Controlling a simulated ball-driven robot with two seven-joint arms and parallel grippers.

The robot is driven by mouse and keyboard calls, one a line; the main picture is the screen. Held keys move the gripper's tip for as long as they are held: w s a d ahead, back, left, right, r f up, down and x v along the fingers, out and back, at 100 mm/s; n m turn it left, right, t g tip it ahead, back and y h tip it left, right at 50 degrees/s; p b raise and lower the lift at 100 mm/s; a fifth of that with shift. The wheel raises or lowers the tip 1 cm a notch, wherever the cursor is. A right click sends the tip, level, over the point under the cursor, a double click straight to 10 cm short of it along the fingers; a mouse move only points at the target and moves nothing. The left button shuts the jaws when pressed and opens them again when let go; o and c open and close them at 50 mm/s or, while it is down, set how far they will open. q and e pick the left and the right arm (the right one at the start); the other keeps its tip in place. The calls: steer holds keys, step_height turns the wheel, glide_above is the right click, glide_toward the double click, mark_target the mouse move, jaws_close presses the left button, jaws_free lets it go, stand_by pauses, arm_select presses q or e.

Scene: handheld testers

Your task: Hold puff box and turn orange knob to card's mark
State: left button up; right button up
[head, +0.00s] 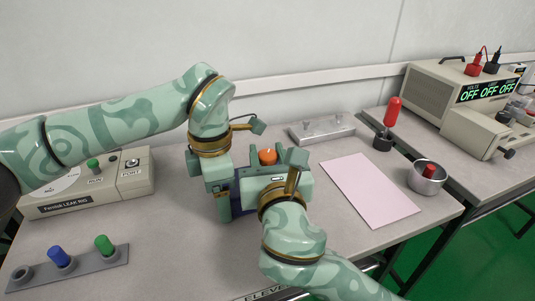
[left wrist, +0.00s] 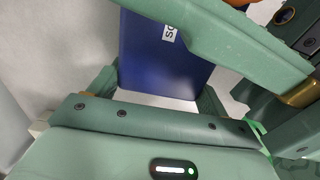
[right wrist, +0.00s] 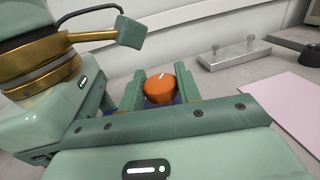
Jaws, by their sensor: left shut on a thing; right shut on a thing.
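The puff box is dark blue (head: 236,200) and mostly hidden behind my grippers in the head view. Its blue side with a part of a white label fills the middle of the left wrist view (left wrist: 160,50). My left gripper (left wrist: 158,92) is shut on the box. The orange knob (head: 267,156) is on top of the box. In the right wrist view the knob (right wrist: 158,89) shows a white pointer line on its top, towards the far side. My right gripper (right wrist: 160,92) is shut on the knob, one finger each side. I see no card with a readable mark.
A leak rig (head: 95,190) and a rack of plugs (head: 70,268) stand left. A metal cup (head: 427,178) and a red-handled tool (head: 392,112) are at the right.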

steer(key=o, duration=1)
steer(key=shift+c, duration=0.2)
steer(key=shift+s, duration=0.1)
steer(key=s, duration=0.4)
steer(key=s+d, duration=0.1)
steer(key=s, duration=0.6)
steer(key=shift+s+d, duration=0.3)
